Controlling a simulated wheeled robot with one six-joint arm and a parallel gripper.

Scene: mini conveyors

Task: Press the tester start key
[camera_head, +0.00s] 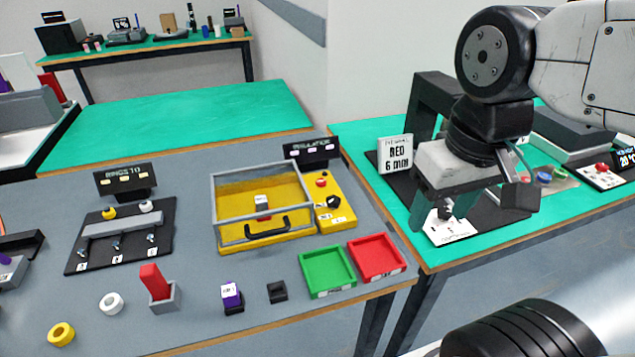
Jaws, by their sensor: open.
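A yellow tester box with a clear lidded bay (222,243) stands on the grey table, a dark display reading like "INSULATION" (313,150) behind it. A small white block (261,201) sits inside the bay, behind a black handle (267,229). The yellow control panel (349,193) on its right carries a red button (321,183), a black knob (333,202) and small white labels. I cannot tell which control is the start key. My gripper (440,215) is open, pointing down over the green table to the right, apart from the tester. A white card (450,231) shows beneath it.
Green (327,272) and red (376,257) trays sit in front of the tester.

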